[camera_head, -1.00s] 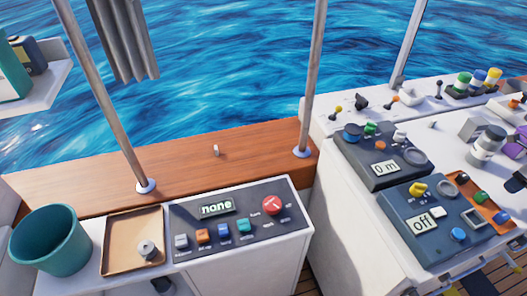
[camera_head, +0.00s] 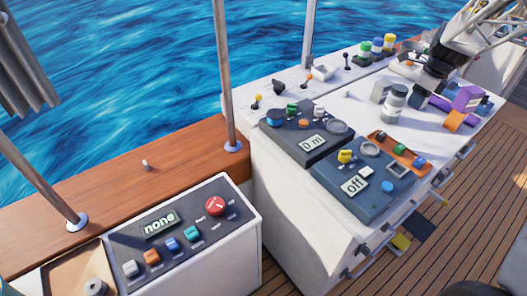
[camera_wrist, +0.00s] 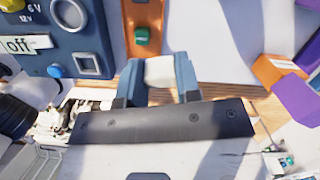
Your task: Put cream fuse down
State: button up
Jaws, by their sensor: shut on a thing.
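In the wrist view my gripper (camera_wrist: 158,80) is shut on the cream fuse (camera_wrist: 160,71), a pale block between the two blue-grey fingertips. An orange tray (camera_wrist: 142,12) with a green fuse (camera_wrist: 142,37) in it lies just beyond the fingertips. In the head view the tray (camera_head: 381,139) lies on the white counter beside the dark "off" panel (camera_head: 335,185). My arm comes in from the top right, and its dark end hangs over the counter's far right part. I cannot make out the fuse in that view.
A grey-lidded jar (camera_head: 394,103), a purple block (camera_head: 466,99) and an orange block (camera_head: 453,119) stand on the counter. The "off" panel also shows at upper left in the wrist view (camera_wrist: 55,25). Bare white counter lies right of the tray.

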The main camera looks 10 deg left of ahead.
jog(key=s+a+n+g, duration=0.15)
jog(key=a+n, duration=0.45)
jog(key=a, duration=2.9)
jog(key=s+a+n, duration=0.2)
jog(key=s+a, duration=0.7)
jog(key=a, duration=0.5)
jog(key=s+a+n, duration=0.3)
jog(key=s+a, duration=0.5)
jog(key=a, duration=0.5)
notch_tip(320, 180, down, 23)
jog(key=shift+w+r, duration=0.1)
jog(key=shift+w, duration=0.05)
jog(key=shift+f, duration=0.5)
jog(key=w+a, duration=0.3)
jog(key=w, duration=0.1)
jog(key=w+a+f, duration=0.1)
jog(key=w+a, duration=0.6)
jog(key=w, duration=0.1)
jog(key=shift+w+a+f, duration=0.1)
jog(key=shift+a+f, duration=0.05)
jog(key=shift+f, duration=0.05)
